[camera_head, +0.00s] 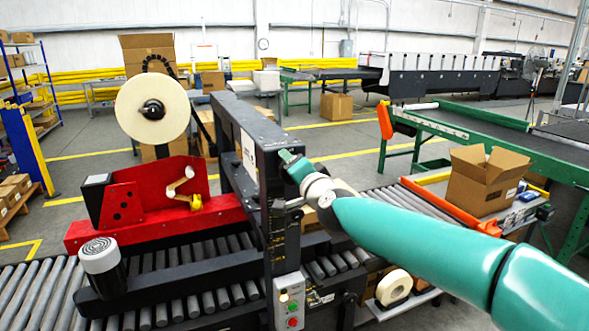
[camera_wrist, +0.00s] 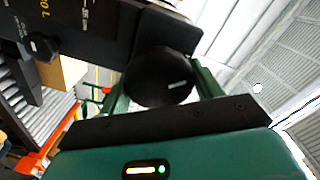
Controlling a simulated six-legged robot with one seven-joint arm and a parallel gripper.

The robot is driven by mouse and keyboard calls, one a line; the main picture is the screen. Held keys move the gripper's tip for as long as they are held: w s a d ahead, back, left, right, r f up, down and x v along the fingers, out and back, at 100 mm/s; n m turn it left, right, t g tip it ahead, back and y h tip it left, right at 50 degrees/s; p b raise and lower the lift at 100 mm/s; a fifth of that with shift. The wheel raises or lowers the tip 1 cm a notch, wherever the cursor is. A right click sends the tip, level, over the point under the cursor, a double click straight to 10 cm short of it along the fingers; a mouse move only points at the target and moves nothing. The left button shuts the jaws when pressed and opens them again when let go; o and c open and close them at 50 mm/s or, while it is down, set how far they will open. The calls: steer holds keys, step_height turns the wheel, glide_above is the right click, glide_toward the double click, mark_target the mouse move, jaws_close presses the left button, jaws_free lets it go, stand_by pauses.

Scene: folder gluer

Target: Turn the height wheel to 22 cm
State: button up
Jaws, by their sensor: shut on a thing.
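The height wheel (camera_wrist: 160,80) is a dark round knob with a short white mark on its face, in the middle of the wrist view. My gripper (camera_wrist: 163,88) has its green fingers on either side of the wheel and is shut on it. In the head view my gripper (camera_head: 290,160) is at the upper part of the machine's black upright (camera_head: 282,215), and I cannot make out the wheel there.
A second black knob (camera_wrist: 42,46) sits left of the wheel. A red taping unit (camera_head: 150,205) with a large tape roll (camera_head: 152,108) stands left of the upright. Rollers (camera_head: 40,290) run below. An open carton (camera_head: 485,180) stands at right.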

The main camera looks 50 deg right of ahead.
steer(key=m, duration=0.4)
steer(key=shift+m, duration=0.3)
steer(key=shift+f+m, duration=0.15)
steer(key=shift+m, duration=1.45)
steer(key=o, duration=1)
steer(key=v, duration=1.3)
steer(key=shift+s, duration=0.45)
steer(key=shift+a, duration=0.1)
